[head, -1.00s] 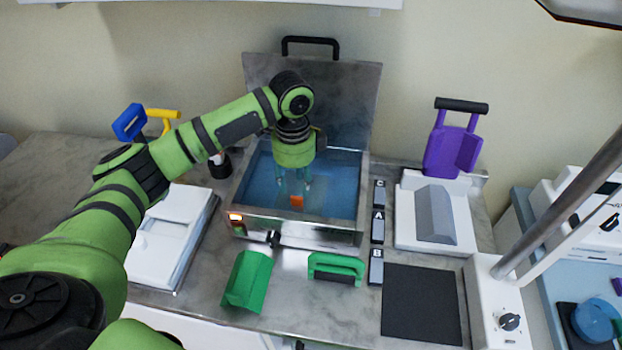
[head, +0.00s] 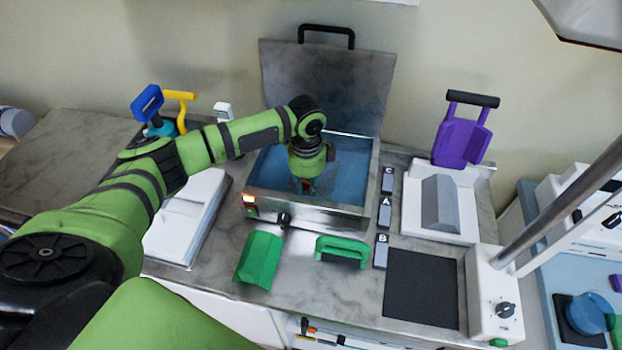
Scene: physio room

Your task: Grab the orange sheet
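The orange sheet (head: 306,184) shows only as a small orange-red patch below my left gripper, in the open metal water bath (head: 310,215). Most of it is hidden by the gripper and the bath's front wall. My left gripper (head: 305,187) points straight down into the bath, with its fingertips low at the sheet. The fingers are too small and too hidden to tell whether they are closed on it. My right gripper is not in view.
The bath's raised lid (head: 325,85) stands behind the arm. In front lie a green trough (head: 259,260) and a green-handled tool (head: 341,252). Labelled blocks (head: 385,212), a dark mat (head: 421,289) and a purple holder (head: 461,137) are to the right.

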